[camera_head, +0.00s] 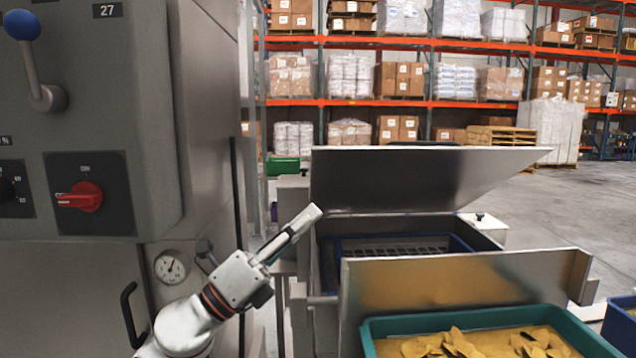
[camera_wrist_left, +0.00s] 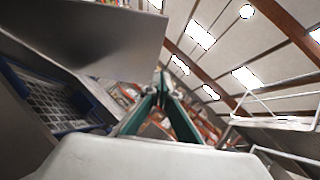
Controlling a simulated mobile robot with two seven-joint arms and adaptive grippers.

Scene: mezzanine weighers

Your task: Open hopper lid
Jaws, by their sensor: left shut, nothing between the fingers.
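The hopper lid (camera_head: 415,180) is a flat metal panel. It stands raised and tilted up at the back of the metal hopper (camera_head: 327,250), leaving the opening uncovered. A dark grid in a blue frame (camera_head: 350,248) shows inside. My left gripper (camera_head: 308,217) is shut and empty, just left of the lid's left edge and in front of it; I cannot tell whether it touches. In the left wrist view the lid (camera_wrist_left: 100,35) is at upper left, the blue-framed grid (camera_wrist_left: 62,125) below it, and my shut fingers (camera_wrist_left: 163,80) are apart from both. My right gripper is not in view.
A grey cabinet (camera_head: 95,190) with a red rotary switch (camera_head: 80,197), a blue-knobbed lever (camera_head: 30,40) and a gauge (camera_head: 170,267) stands close on the left. A green tray (camera_head: 372,335) with yellow pieces is at the front. Pallet racks (camera_head: 400,103) stand behind; open floor lies to the right.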

